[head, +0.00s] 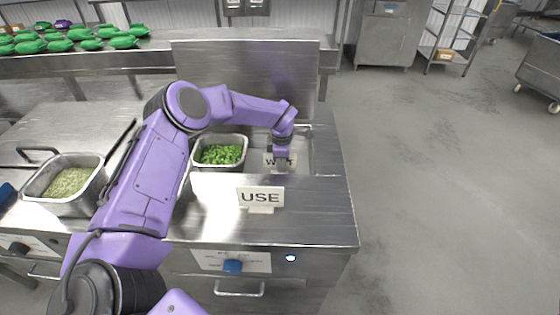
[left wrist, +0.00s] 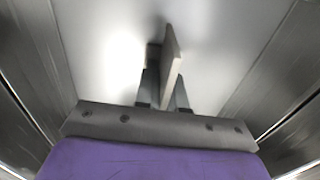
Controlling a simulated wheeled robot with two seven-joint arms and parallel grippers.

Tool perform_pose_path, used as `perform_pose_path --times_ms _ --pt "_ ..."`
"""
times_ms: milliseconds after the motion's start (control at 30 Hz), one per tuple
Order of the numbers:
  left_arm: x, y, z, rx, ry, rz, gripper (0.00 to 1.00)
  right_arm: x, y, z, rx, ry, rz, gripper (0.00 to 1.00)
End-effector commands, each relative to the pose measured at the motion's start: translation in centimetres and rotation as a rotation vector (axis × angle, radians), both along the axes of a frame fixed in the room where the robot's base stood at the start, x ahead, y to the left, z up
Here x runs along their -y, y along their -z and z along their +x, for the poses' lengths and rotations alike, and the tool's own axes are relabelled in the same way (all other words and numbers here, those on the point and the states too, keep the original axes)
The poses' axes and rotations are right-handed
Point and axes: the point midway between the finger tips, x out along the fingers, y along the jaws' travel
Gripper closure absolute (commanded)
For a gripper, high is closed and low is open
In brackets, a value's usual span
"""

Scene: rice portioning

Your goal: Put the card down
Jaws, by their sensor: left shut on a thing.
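A white card reading "WAIT" or similar, partly covered by my gripper (head: 280,161), stands out in the recessed well at the right of the steel counter. My left gripper is shut on this card (head: 269,160). In the left wrist view the card (left wrist: 171,50) shows edge-on between the two fingers (left wrist: 163,90), above a pale surface. I cannot tell whether its lower edge touches that surface. A second white card reading "USE" (head: 260,196) stands upright on the counter's front ledge. My right gripper is not in view.
A steel pan of green pieces (head: 220,139) sits in the well left of the held card. Another pan with paler green contents (head: 63,197) stands at the left. Several green packs (head: 75,37) lie on the back shelf.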

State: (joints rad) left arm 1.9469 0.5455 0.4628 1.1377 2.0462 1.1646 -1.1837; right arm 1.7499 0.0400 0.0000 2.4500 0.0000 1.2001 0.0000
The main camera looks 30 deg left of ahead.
Motion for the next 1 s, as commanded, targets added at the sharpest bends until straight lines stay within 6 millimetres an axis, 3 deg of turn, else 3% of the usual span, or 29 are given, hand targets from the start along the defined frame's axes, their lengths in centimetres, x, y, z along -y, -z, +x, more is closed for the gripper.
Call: perform_pose_path --times_ms 267,367,633,767,1000 --pt "0.0 0.4 0.0 0.001 -0.001 -0.001 1.0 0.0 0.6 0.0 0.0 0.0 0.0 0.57" --pt "0.0 0.3 0.0 0.001 -0.001 -0.001 0.68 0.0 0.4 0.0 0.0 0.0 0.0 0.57" --pt "0.0 0.0 0.0 -0.001 0.0 -0.001 0.66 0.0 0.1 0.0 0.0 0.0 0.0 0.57" --pt "0.0 -1.5 0.1 0.004 0.0 -0.002 0.66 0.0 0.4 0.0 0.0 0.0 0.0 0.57" --pt "0.0 -7.8 0.1 0.006 0.0 -0.001 0.66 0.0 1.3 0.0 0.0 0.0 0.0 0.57"
